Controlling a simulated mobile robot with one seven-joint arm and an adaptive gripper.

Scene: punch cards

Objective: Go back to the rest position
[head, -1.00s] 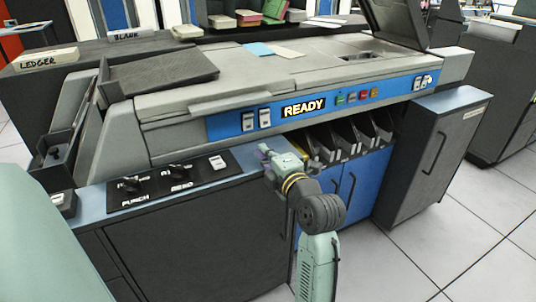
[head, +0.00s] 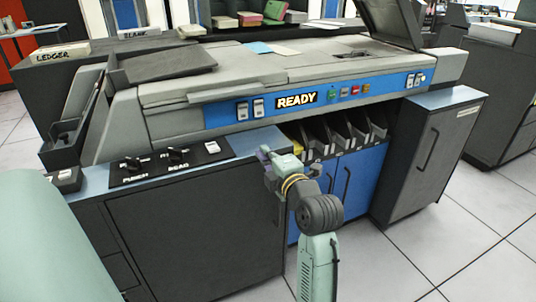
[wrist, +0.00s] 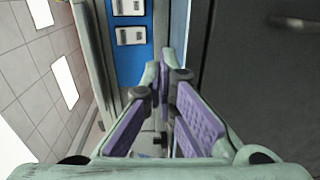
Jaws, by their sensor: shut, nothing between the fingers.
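My gripper (head: 266,158) is in front of the card machine (head: 290,70), near the right end of the blue-grey ledge. In the wrist view my gripper (wrist: 165,78) shows its purple finger pads close together with nothing held. My arm is bent, with the wrist raised in front of the lower cabinet. From the head view I cannot tell the exact gap between the gripper and the machine.
The punch and read dial panel (head: 168,164) lies on the ledge to the left. Card pockets (head: 340,134) open just right of the gripper, above blue doors (head: 360,182). A grey side cabinet (head: 432,155) stands at right. The tiled floor (head: 455,245) is clear at front right.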

